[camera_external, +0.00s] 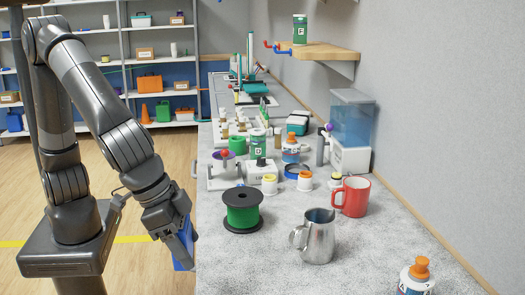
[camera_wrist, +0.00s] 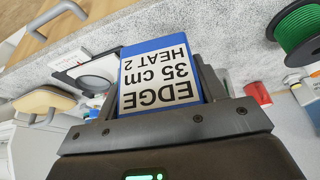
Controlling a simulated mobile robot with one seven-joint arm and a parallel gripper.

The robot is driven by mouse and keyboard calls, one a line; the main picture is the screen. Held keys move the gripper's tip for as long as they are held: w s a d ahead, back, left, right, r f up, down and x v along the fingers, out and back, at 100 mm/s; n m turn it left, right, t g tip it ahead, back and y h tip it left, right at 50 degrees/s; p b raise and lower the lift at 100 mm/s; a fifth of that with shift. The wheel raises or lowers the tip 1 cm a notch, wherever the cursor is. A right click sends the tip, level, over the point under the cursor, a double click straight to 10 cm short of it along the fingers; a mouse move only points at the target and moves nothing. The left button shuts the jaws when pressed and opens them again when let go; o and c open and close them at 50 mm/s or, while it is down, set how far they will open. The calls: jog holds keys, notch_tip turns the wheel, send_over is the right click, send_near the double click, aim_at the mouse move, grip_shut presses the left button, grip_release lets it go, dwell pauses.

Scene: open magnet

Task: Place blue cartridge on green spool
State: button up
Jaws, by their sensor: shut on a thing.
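My gripper (camera_external: 181,232) is shut on the blue cartridge (camera_external: 182,255), off the left edge of the counter. In the wrist view the blue cartridge (camera_wrist: 160,75) sits between the fingers, with a white label reading "EDGE 35 cm HEAT 2". The green spool (camera_external: 242,213) has black flanges and lies flat on the counter, right of my gripper and apart from it. The green spool also shows at the upper right of the wrist view (camera_wrist: 298,28), partly cut off by the frame.
A steel pitcher (camera_external: 318,240) and a red mug (camera_external: 353,196) stand right of the spool. The counter's front left (camera_external: 240,265) is clear.

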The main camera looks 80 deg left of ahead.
jog(key=shift+s+d+r, duration=0.1)
jog(key=shift+s+r, duration=0.05)
jog(key=shift+s, duration=0.05)
jog(key=shift+r, duration=0.1)
jog(key=w+a+r+n, duration=0.1)
jog(key=w+a+r, duration=0.25)
jog(key=a, duration=0.55)
jog(key=w+a+r, duration=0.3)
jog(key=a+r, duration=0.2)
jog(key=a, duration=0.5)
send_over(252, 195)
jog(key=s, duration=0.2)
notch_tip(252, 195, down, 7)
jog(key=shift+w+r, duration=0.1)
jog(key=shift+f, duration=2.05)
jog(key=shift+f, duration=0.1)
jog(key=o, duration=1)
